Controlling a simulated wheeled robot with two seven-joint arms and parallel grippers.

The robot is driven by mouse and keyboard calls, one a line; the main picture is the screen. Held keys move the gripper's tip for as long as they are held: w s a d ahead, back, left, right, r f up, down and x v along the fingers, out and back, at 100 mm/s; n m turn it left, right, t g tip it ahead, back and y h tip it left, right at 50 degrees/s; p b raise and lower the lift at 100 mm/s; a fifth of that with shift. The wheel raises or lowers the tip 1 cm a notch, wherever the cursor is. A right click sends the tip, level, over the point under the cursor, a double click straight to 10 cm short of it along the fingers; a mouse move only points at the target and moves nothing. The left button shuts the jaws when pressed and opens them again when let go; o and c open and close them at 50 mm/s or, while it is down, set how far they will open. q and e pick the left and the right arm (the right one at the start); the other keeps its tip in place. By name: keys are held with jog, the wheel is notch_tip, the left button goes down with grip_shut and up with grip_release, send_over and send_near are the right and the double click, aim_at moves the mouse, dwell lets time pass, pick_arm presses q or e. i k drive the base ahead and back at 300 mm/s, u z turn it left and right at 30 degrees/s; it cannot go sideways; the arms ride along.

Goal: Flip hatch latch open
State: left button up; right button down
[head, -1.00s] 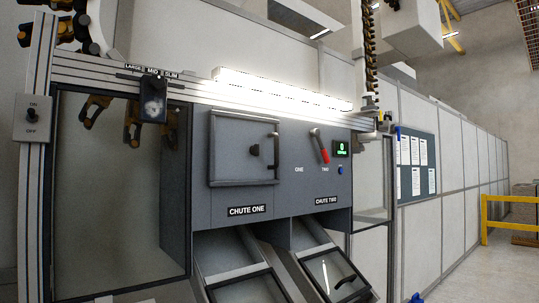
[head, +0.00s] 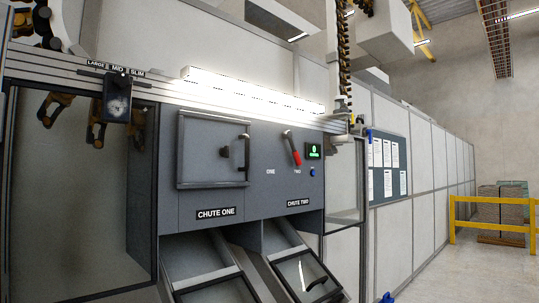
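The square grey hatch (head: 200,150) sits in the dark grey panel above the "CHUTE ONE" label (head: 216,213) and looks closed. Neither of my grippers shows in the head view, and nothing touches the hatch.
A red-handled lever (head: 296,157) points down toward "TWO", beside a green-lit display (head: 314,151) and a blue button (head: 312,173). Two sloping chutes are below. Claw-like grippers (head: 97,133) hang behind glass at left. Open floor lies right, before a yellow rail (head: 490,215).

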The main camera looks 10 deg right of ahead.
aim_at(225, 152)
jog(key=z, duration=1.9)
jog(key=i, duration=1.05)
jog(key=u, duration=3.6)
